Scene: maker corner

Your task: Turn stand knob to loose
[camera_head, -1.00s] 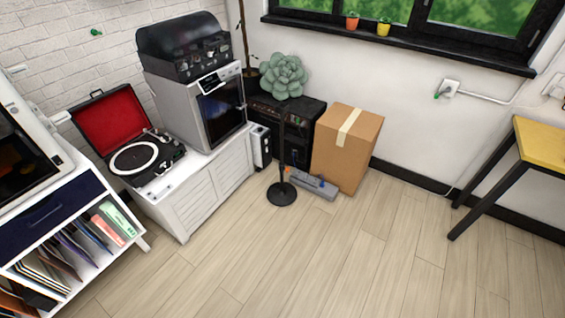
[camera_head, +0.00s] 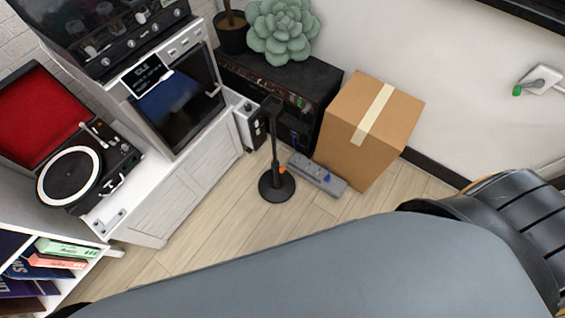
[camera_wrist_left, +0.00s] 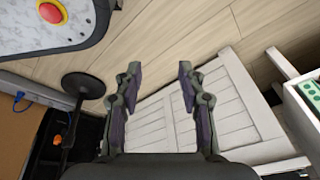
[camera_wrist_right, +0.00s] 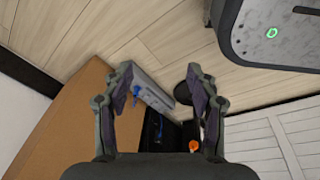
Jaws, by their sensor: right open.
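The black stand (camera_head: 275,145) stands upright on the wooden floor on a round base, between the white cabinet and the cardboard box. Its orange knob (camera_head: 282,170) is low on the pole. In the left wrist view the base (camera_wrist_left: 83,86) and the orange knob (camera_wrist_left: 57,139) lie left of my left gripper (camera_wrist_left: 160,78), which is open and empty. In the right wrist view the orange knob (camera_wrist_right: 194,146) shows beside the right finger of my right gripper (camera_wrist_right: 165,82), which is open and empty. I cannot tell the distance there. Neither gripper shows in the head view.
A grey power strip (camera_head: 318,174) lies on the floor right of the stand, by the cardboard box (camera_head: 365,130). A black cabinet (camera_head: 290,90) with a succulent stands behind. The white cabinet (camera_head: 190,190) is at left. My grey arm covers the lower head view.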

